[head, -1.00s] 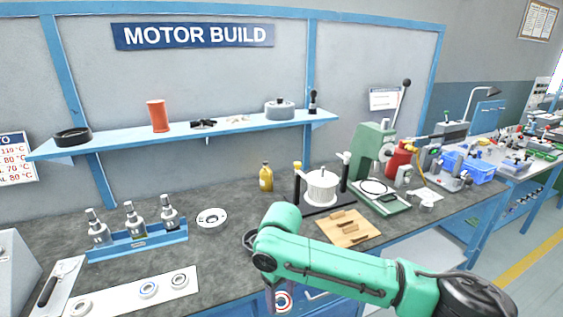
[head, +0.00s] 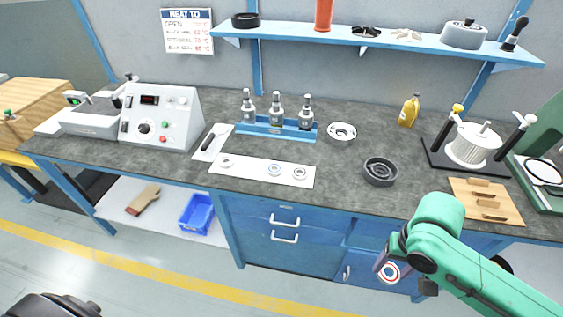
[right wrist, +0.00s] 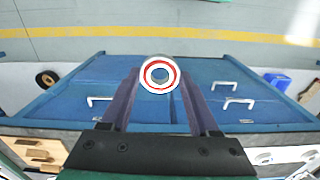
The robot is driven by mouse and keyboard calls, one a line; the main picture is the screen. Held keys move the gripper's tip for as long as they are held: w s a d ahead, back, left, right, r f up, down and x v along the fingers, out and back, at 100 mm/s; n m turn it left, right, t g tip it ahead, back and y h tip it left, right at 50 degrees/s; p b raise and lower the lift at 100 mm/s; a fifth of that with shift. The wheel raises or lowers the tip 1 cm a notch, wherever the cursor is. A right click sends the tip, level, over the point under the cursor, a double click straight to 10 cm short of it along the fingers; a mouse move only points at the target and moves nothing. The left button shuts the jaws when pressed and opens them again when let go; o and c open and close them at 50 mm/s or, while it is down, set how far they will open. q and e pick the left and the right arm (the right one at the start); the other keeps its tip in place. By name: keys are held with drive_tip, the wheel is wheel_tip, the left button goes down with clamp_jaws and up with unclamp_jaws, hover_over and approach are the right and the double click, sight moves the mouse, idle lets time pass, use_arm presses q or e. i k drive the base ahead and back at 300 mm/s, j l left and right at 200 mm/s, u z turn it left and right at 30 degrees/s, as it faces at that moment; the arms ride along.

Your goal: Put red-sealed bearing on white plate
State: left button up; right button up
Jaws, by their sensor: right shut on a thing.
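The red-sealed bearing (head: 391,272) is a ring with a red band around a pale face and a dark bore. My right gripper (head: 386,263) is shut on it, in front of the bench's blue drawers. In the right wrist view the bearing (right wrist: 159,74) sits between the two purple-grey fingers, its face toward the camera. A long white plate (head: 244,174) lies flat on the bench's front left part, with three bearings on it, one blue-ringed. The held bearing is well right of this plate and below the bench top. My left gripper is out of view.
A blue rack (head: 261,128) with three upright metal tools stands behind the plate. A control box (head: 160,118) stands left. A dark ring-shaped part (head: 380,171) and a wooden block board (head: 485,203) are right. Bench top between plate and dark ring is clear.

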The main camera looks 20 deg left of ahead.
sight(253, 168)
drive_tip(key=i+l+u, duration=0.1)
drive_tip(key=u, duration=0.4)
drive_tip(key=i+l+u, duration=0.2)
drive_tip(key=u, duration=0.3)
drive_tip(key=l+u, duration=0.25)
drive_tip(key=u, duration=0.25)
drive_tip(key=i+l+u, duration=0.1)
drive_tip(key=l+u, duration=0.2)
drive_tip(key=u, duration=0.2)
drive_tip(key=l+u, duration=0.25)
drive_tip(key=u, duration=0.25)
drive_tip(key=l, duration=0.25)
